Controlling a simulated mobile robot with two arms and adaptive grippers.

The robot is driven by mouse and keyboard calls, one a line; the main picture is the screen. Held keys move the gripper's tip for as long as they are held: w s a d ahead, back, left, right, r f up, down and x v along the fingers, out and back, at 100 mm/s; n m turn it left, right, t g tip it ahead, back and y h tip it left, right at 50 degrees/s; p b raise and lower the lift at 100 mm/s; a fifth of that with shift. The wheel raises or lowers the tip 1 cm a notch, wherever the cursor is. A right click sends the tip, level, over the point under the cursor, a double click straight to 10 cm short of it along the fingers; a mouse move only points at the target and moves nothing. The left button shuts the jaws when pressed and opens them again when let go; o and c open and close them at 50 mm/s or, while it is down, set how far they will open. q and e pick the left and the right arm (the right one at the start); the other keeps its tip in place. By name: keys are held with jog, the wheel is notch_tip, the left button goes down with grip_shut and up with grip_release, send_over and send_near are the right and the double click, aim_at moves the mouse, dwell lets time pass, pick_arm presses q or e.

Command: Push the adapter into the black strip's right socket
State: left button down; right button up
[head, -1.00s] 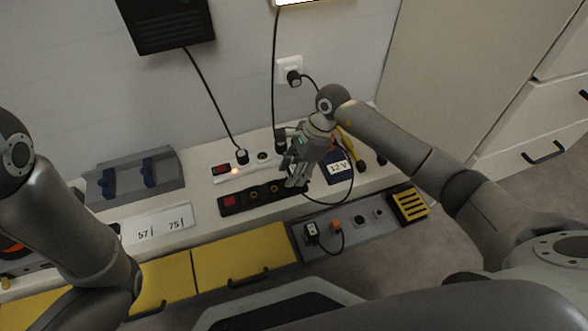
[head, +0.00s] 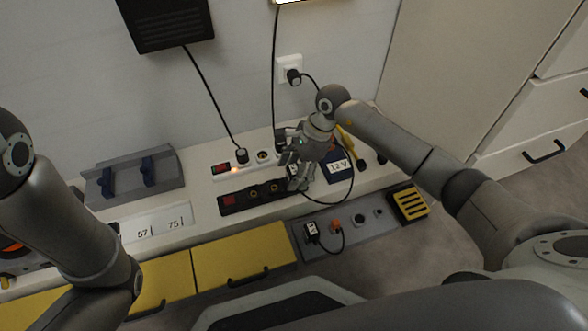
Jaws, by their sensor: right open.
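The black strip (head: 238,200) lies on the white bench top, with a red switch at its left end and round sockets along it. My right gripper (head: 299,183) points down at the strip's right end, its fingers apart. A small dark adapter with a pale label (head: 293,171) shows between or beside the fingers. A black cable loops from there to the right. The gripper hides the strip's right socket, so I cannot tell how the adapter sits in it. My left arm comes in from the left; its gripper is out of view.
A white strip (head: 228,175) with a lit switch and a plug lies behind the black one. A dark blue "12 V" card (head: 339,167) is right of the gripper. The grey tray (head: 303,242) in front holds another labelled adapter (head: 311,232). A grey rack (head: 104,198) stands left.

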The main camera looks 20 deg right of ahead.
jog(key=v, duration=1.2)
